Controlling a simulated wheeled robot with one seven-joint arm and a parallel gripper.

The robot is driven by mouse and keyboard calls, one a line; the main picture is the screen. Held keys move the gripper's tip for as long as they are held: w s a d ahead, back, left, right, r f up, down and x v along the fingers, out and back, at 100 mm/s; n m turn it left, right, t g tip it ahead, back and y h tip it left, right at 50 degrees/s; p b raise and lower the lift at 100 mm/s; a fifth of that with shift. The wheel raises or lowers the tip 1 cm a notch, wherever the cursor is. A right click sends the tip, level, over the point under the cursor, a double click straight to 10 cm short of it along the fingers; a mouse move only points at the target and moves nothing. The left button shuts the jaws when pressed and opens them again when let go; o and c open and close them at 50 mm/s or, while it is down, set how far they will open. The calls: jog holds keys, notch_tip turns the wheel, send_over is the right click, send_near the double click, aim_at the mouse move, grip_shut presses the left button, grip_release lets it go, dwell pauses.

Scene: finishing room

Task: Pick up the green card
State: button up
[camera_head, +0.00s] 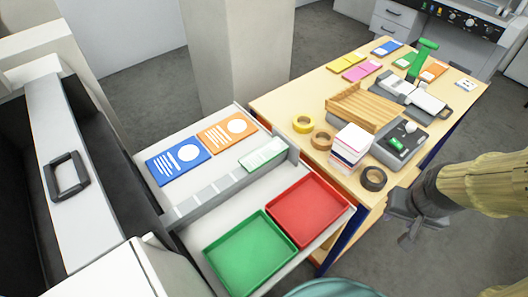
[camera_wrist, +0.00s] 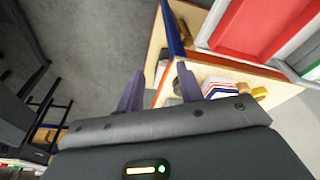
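My gripper (camera_head: 408,228) hangs at the right, past the wooden table's near right side and well away from both. In the wrist view its two fingers (camera_wrist: 160,88) stand apart with nothing between them.
A blue card (camera_head: 178,161) and an orange card (camera_head: 228,132) lie behind the divider (camera_head: 225,187). A green tray (camera_head: 248,252) and red tray (camera_head: 308,209) sit in front. The wooden table (camera_head: 292,98) holds tape rolls, a card stack (camera_head: 349,145) and a wooden rack (camera_head: 366,106).

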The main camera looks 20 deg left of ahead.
jog(key=o, duration=0.4)
jog(key=shift+w, duration=0.1)
jog(key=shift+c, duration=0.2)
jog(key=o, duration=0.5)
jog(key=w+a+n, duration=0.1)
jog(key=w+a+r+n+p, duration=0.1)
jog(key=n, duration=0.1)
jog(key=w+a+r+n, duration=0.1)
jog(key=a, duration=0.1)
jog(key=shift+w+n, duration=0.3)
jog(key=shift+w, duration=0.1)
notch_tip(320, 180, up, 10)
jog(key=f+n+g+p, duration=0.1)
jog(key=n+g+p, duration=0.35)
jog(key=n, duration=2.15)
send_over(267, 152)
jog(key=p, duration=0.2)
jog(key=t, duration=0.2)
jog(key=shift+r, duration=0.2)
jog(key=shift+w+f, duration=0.1)
notch_tip(267, 152, down, 12)
jog(key=p, duration=0.3)
